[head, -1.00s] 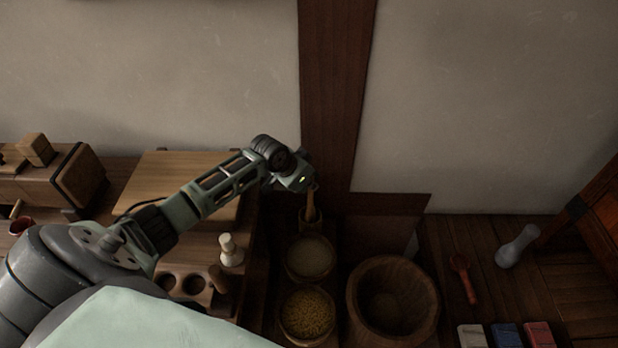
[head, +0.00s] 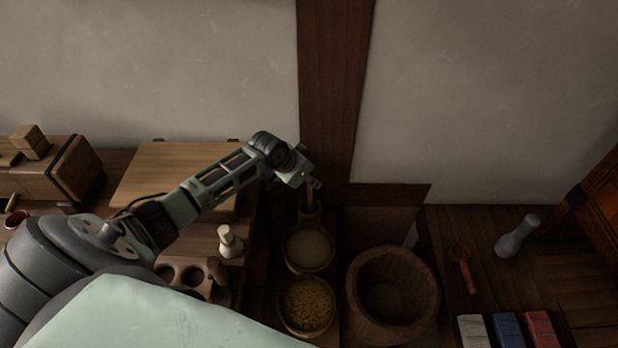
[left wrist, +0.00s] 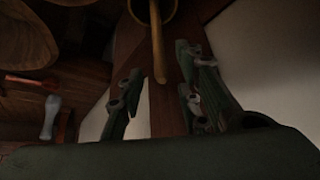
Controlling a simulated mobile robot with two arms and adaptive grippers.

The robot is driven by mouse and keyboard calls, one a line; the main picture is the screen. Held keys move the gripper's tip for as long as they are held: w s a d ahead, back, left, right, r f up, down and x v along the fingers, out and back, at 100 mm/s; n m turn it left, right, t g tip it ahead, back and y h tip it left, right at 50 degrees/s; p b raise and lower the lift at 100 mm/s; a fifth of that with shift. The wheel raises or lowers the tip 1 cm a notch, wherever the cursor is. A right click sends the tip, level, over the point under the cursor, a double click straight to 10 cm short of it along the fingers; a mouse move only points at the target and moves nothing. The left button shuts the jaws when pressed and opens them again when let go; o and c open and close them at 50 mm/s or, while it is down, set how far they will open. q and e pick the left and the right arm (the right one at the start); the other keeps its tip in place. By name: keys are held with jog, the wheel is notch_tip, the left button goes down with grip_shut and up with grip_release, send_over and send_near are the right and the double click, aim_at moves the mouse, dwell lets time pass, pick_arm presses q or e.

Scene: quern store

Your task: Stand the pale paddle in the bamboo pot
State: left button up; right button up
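A pale tan paddle (head: 309,198) stands in the bamboo pot (head: 311,216), leaning slightly, with its handle up and its lower end hidden inside. My left gripper (head: 314,183) is just above the handle. In the left wrist view the pot (left wrist: 171,9) is at the top edge, and the paddle's handle (left wrist: 157,45) points from it towards the gap between my fingers. The left gripper (left wrist: 160,76) is open, with its fingers apart on either side of the handle's end, and no contact shows. My right gripper is in neither view.
Close in front of the pot are a bowl of pale meal (head: 309,248) and a bowl of yellow grain (head: 307,305). A large wooden mortar (head: 393,291) stands to the right. A white tool (head: 229,241) stands left, near a holed rack (head: 182,271). The wall is behind.

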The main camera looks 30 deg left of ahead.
pick_arm(q)
jog(key=v, duration=1.2)
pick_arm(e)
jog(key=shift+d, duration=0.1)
pick_arm(q)
jog(key=shift+r, duration=0.1)
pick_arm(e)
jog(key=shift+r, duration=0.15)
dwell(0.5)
